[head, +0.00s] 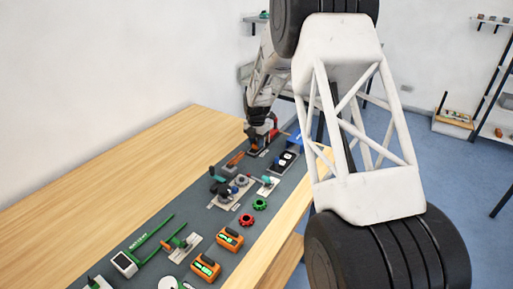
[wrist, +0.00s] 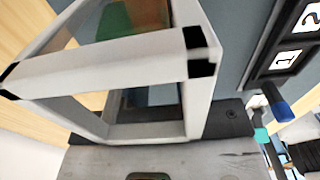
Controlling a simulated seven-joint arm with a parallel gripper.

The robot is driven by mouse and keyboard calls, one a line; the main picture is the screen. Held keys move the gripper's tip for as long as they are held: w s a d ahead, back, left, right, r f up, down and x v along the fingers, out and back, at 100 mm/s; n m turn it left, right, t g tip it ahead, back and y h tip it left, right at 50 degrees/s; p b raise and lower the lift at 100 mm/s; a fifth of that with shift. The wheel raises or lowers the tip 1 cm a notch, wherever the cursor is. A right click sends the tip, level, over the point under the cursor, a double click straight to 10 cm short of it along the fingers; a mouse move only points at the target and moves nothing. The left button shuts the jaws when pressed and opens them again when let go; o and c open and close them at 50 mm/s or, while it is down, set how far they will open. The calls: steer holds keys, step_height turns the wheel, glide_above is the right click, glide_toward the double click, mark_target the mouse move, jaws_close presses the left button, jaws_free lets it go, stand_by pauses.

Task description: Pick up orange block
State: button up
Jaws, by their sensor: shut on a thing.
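My gripper (head: 262,138) is at the far end of the grey mat (head: 208,222), low over it. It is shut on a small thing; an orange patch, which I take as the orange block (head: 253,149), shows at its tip. The block is small and partly hidden there, so I cannot tell whether it touches the mat.
Orange-and-green devices (head: 229,238), red and green rings (head: 246,220) and a blue bin (head: 294,141) stand along the mat. A black panel with white numbered squares (wrist: 290,58) is at the right in the wrist view. The wooden table (head: 125,165) is bare on the left.

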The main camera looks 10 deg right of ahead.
steer(key=shift+r, duration=3.35)
